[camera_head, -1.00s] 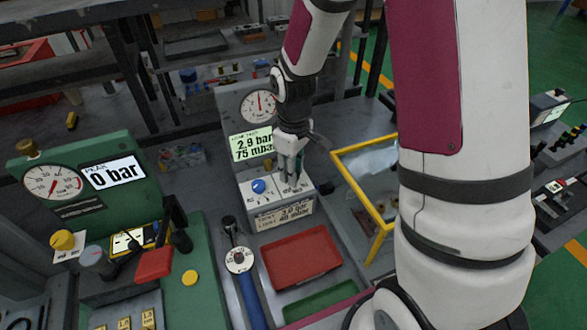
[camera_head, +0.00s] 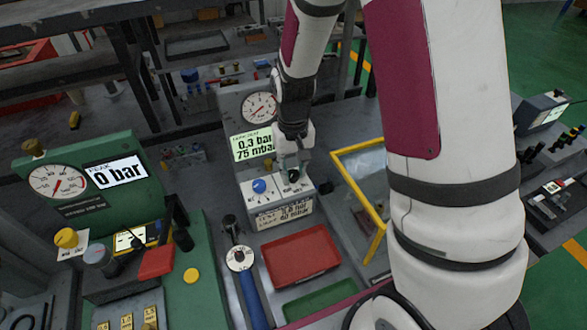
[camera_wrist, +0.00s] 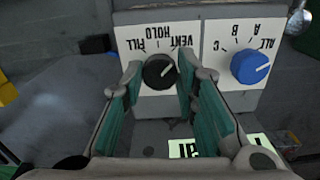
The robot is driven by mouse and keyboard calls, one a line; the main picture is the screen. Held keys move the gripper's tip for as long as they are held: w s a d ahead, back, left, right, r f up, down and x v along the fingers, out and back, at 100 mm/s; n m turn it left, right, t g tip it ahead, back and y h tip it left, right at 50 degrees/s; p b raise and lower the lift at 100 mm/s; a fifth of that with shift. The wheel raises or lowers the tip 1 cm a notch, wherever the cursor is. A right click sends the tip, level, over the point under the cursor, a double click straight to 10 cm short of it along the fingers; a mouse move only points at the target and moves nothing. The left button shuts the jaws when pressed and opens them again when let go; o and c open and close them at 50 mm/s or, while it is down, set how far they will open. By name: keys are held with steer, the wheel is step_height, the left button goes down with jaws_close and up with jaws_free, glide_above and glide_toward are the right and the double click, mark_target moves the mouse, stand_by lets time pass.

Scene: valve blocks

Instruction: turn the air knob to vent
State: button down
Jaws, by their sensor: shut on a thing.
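The air knob is the round black knob (camera_wrist: 160,72) on the white panel of the small block, with FILL, HOLD and VENT marked around it. In the wrist view its pale pointer mark is turned toward the VENT side. My gripper (camera_wrist: 161,80) is shut on the knob, one finger on each side. In the head view my gripper (camera_head: 291,170) is over the right part of the panel (camera_head: 274,208) and hides much of the knob. The display (camera_head: 253,146) behind reads 0.3 bar and 75 mbar.
A blue selector knob (camera_head: 259,186) sits beside the black one, marked ALL, A, B, C. A red tray (camera_head: 300,257) lies in front of the block. A yellow frame (camera_head: 350,183) stands close on the right. A green gauge unit (camera_head: 95,180) is at left.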

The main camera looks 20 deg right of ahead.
mark_target(293, 174)
stand_by(0.4)
steer(key=c, duration=1.2)
jaws_free()
steer(key=shift+c, duration=0.2)
step_height(293, 174, up, 12)
steer(key=shift+r, duration=0.1)
steer(key=s+r+t, duration=0.2)
steer(key=s+r, duration=0.5)
steer(key=s, duration=0.3)
steer(key=s+r+n+t, duration=0.1)
steer(key=s+r+t, duration=0.2)
steer(key=s+r, duration=0.4)
steer(key=s, duration=0.3)
steer(key=shift+s, duration=0.2)
